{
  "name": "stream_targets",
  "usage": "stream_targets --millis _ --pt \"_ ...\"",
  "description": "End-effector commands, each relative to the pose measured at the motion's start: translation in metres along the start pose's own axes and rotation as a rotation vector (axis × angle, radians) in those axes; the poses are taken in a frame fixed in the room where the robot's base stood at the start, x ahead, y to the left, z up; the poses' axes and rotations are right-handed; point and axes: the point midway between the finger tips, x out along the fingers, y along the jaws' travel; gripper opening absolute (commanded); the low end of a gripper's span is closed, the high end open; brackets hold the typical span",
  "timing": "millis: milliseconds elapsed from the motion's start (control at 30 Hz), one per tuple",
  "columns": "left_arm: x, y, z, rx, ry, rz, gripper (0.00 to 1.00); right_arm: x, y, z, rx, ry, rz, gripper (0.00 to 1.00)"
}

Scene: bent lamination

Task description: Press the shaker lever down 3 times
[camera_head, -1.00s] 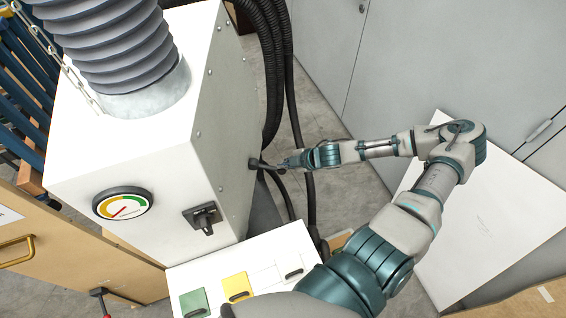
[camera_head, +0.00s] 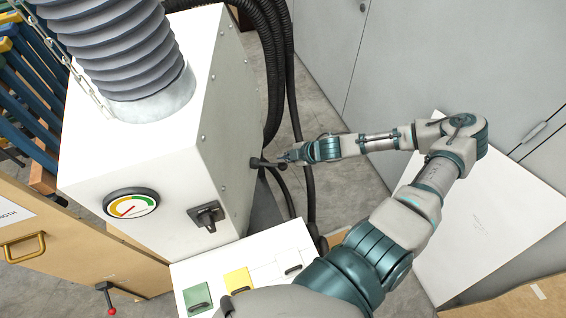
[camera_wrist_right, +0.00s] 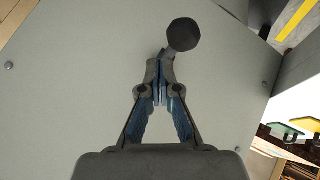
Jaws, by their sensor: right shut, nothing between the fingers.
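The black shaker lever (camera_head: 264,163) sticks out from the right side wall of the white machine (camera_head: 215,130). My right gripper (camera_head: 284,157) is at the lever's outer end, shut and empty. In the right wrist view the lever's round black knob (camera_wrist_right: 184,34) is just beyond the fingertips of the gripper (camera_wrist_right: 163,70). The tips look very close to it; I cannot tell if they touch. My left gripper is not in view.
A gauge (camera_head: 131,204) and a black switch handle (camera_head: 207,215) are on the machine's front. Black hoses (camera_head: 275,70) hang behind the lever. A low white box (camera_head: 258,258) has green and yellow panels. A red-knobbed lever (camera_head: 109,302) is at lower left. Grey cabinets (camera_head: 430,60) stand behind.

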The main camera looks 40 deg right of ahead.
Motion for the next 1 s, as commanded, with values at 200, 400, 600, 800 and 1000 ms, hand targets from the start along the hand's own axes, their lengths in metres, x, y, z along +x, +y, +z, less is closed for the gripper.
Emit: stream_targets --millis 200,400,600,800,1000 --pt "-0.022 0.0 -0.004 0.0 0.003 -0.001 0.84 -0.018 0.013 -0.013 -0.001 0.0 0.001 0.0" --pt "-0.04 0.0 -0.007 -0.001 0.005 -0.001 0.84 -0.031 0.023 -0.023 -0.001 0.0 0.001 0.0" --pt "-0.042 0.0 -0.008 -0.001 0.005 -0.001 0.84 -0.033 0.024 -0.024 -0.001 0.0 0.0 0.0" --pt "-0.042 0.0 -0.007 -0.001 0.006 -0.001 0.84 -0.032 0.024 -0.024 0.0 0.0 0.0 0.0" --pt "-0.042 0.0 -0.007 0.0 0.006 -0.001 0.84 -0.033 0.024 -0.024 0.0 0.0 0.0 0.0"
